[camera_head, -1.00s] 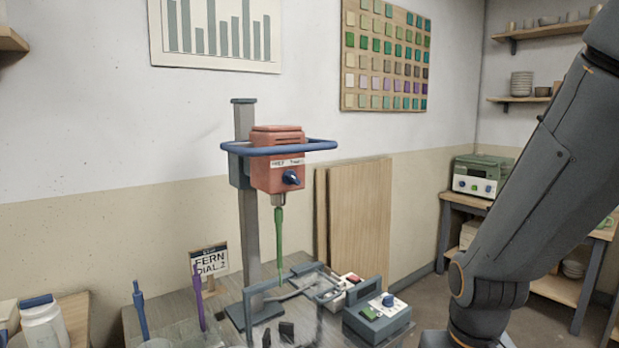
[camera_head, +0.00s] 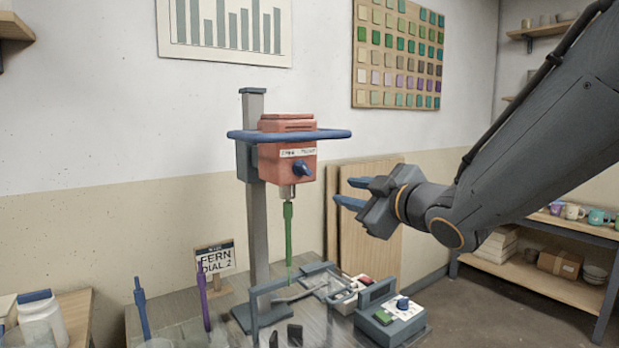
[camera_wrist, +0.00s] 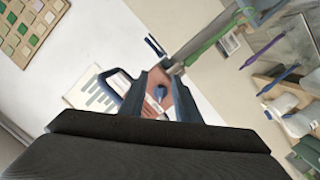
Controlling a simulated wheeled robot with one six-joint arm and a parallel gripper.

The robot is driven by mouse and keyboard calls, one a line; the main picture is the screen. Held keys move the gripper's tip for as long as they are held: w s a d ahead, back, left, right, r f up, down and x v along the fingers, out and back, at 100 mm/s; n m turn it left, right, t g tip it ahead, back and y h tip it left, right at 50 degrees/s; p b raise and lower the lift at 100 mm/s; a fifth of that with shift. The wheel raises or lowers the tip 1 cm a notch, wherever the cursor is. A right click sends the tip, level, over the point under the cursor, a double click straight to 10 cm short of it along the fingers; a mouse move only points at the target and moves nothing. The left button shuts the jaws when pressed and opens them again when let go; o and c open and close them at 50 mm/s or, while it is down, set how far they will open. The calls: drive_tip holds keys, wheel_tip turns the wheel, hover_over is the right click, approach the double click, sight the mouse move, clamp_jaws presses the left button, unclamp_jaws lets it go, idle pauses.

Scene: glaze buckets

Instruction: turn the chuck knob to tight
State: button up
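A green paddle (camera_head: 288,235) hangs upright from the chuck under the head. My gripper (camera_head: 350,193) is to the right of the knob at about its height, fingers apart and empty, not touching it. In the wrist view the knob (camera_wrist: 159,91) shows between my two open fingers (camera_wrist: 157,92), some way beyond them.
A blue bar (camera_head: 335,134) runs around the mixer head above the knob. A grey column (camera_head: 257,215) stands behind. On the bench below are a control box (camera_head: 395,318) with a knob, a blue tool (camera_head: 140,310) and a purple tool (camera_head: 204,300). Space between gripper and knob looks clear.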

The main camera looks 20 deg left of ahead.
sight(306, 169)
drive_tip(key=w+a+r+n+y, duration=0.1)
drive_tip(key=a, duration=0.2)
drive_tip(key=w+a+r+p, duration=0.1)
drive_tip(key=a, duration=0.2)
drive_tip(key=w+a+r+n+y, duration=0.1)
drive_tip(key=a, duration=0.2)
drive_tip(key=shift+a+r+n+g+y+p, duration=0.3)
drive_tip(key=shift+a+g, duration=0.05)
drive_tip(key=shift+g, duration=0.05)
clamp_jaws()
